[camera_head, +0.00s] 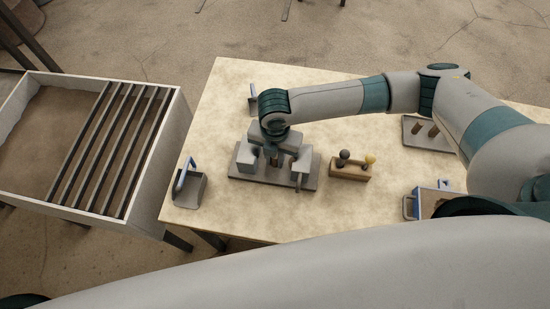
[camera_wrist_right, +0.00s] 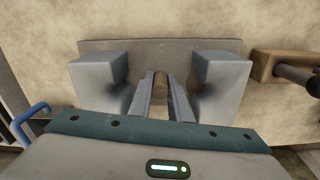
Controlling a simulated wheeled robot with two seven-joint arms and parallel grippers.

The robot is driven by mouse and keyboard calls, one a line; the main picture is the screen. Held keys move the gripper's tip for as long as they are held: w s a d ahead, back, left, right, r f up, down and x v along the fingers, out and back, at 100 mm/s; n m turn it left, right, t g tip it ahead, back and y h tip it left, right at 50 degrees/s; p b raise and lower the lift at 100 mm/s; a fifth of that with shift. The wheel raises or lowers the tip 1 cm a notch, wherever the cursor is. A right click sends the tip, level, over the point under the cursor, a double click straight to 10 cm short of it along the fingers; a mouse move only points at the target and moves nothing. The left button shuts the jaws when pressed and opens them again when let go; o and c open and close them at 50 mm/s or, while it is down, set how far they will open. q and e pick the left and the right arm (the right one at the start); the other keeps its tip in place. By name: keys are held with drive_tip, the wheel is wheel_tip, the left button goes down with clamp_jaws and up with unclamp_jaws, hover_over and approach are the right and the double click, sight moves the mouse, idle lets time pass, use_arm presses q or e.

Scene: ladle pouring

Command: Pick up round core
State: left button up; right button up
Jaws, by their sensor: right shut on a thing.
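My right gripper (camera_head: 274,160) reaches down over a grey mold base plate (camera_head: 240,174) on the table. In the right wrist view the gripper (camera_wrist_right: 162,80) is shut on a small brown round core (camera_wrist_right: 161,84), which stands between its two fingers. Two grey mold blocks, one left (camera_wrist_right: 98,82) and one right (camera_wrist_right: 219,84), flank the fingers on the plate. The core's lower end is hidden, so I cannot tell whether it touches the plate. In the head view the gripper hides the core. My left gripper is out of view.
A wooden holder (camera_head: 349,173) with two knobbed tools stands right of the plate. A grey tray (camera_head: 412,138) with brown pegs sits farther right. A blue-handled scoop (camera_head: 189,188) lies left, near the table edge. A slatted bin (camera_head: 150,175) stands left of the table.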

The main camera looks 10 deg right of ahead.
drive_tip(key=shift+r+b, duration=0.35)
drive_tip(key=shift+r, duration=0.45)
wheel_tip(320, 180, up, 8)
drive_tip(key=shift+f+b, duration=0.25)
drive_tip(key=shift+b, duration=0.85)
drive_tip(key=shift+r, duration=0.5)
